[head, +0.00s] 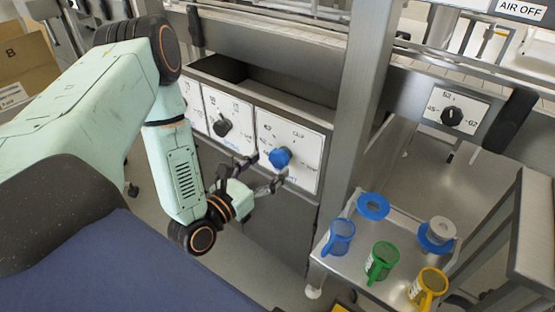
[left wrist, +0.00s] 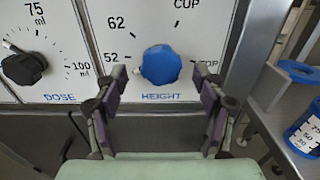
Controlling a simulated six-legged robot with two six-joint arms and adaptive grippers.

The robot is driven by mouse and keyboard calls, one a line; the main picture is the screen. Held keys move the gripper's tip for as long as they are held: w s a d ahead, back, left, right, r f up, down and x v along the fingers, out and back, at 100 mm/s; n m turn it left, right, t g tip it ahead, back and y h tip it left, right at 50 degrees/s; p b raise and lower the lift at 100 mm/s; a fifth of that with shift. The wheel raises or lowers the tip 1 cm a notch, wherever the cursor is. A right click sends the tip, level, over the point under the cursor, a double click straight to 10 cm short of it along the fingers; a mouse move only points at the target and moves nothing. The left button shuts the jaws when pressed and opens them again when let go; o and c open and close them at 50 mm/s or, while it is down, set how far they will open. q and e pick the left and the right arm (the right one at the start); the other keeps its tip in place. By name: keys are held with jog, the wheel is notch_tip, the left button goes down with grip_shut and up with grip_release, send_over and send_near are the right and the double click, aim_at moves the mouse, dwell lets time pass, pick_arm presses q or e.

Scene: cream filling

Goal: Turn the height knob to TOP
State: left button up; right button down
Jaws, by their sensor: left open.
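The blue height knob (head: 280,158) sits on a white dial panel marked HEIGHT, and it also shows in the left wrist view (left wrist: 161,64). Its dial reads 52, 62, CUP and TOP, with TOP at the right, partly hidden by a fingertip. A small pale mark at the knob's left side lies just below the 52. My left gripper (head: 269,171) is open in front of the knob. In the left wrist view its two fingers stand left and right of the knob, apart from it. My right gripper is not in view.
A black DOSE knob (head: 222,127) is on the panel to the left. A metal post (head: 345,120) stands right of the dials. A tray (head: 345,268) at the lower right holds blue, green (head: 381,262) and yellow (head: 428,288) cups. Another black dial (head: 452,116) is at the far right.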

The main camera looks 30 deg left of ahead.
aim_at(276, 160)
pick_arm(q)
jog(key=w, duration=0.3)
jog(key=shift+w+d+b, duration=0.35)
jog(key=shift+w, duration=0.05)
jog(key=shift+w+a, duration=0.1)
jog(key=shift+w, duration=0.25)
jog(key=c, duration=1.2)
jog(key=shift+o, duration=0.2)
